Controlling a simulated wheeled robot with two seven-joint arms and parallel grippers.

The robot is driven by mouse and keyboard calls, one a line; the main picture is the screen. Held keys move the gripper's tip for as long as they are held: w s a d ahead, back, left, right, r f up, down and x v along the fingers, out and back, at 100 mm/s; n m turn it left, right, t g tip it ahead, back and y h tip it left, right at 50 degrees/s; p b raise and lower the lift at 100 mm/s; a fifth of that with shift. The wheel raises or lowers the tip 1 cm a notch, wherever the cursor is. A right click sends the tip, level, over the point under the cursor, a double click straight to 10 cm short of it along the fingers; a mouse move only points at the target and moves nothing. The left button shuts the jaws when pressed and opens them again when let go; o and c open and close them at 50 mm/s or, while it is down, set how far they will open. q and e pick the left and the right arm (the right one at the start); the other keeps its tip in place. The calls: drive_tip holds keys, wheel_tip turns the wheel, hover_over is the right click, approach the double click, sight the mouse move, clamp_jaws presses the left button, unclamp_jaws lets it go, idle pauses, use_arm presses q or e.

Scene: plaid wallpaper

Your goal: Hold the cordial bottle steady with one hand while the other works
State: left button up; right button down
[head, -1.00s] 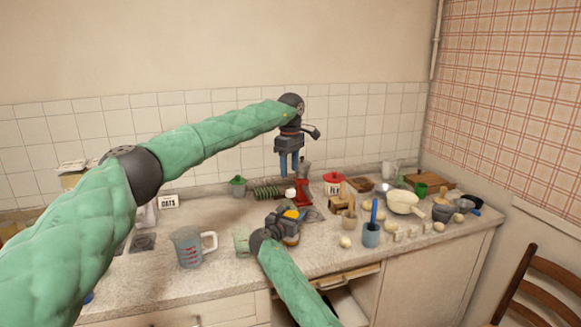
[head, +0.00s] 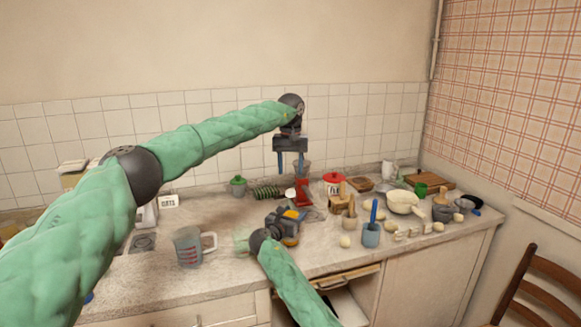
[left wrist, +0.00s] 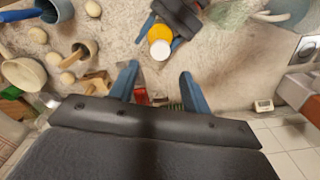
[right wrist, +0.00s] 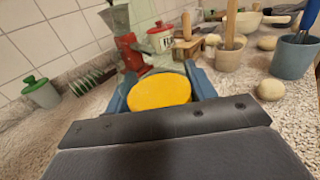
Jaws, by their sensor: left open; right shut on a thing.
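The cordial bottle (head: 293,214) appears to be the yellow-topped thing in my right gripper (head: 288,222), on the counter's middle. Its round yellow top (right wrist: 160,92) sits between the fingers in the right wrist view; its body is hidden. In the left wrist view the yellow part (left wrist: 158,31) has a round white piece (left wrist: 160,50) beside it; I cannot tell whether that belongs to the bottle. My left gripper (head: 291,172) is open and empty, pointing down, above and behind the bottle. Its fingers (left wrist: 159,88) show apart in the left wrist view.
A red grinder (right wrist: 130,52) stands behind the bottle. A measuring jug (head: 188,246) is to the left, beside a greenish glass (head: 242,240). A blue cup (head: 370,235), mortar (head: 349,222) and several pale round items crowd the right. The counter's front-left edge is clear.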

sight(290, 191)
use_arm(q)
drive_tip(key=shift+f, duration=3.95)
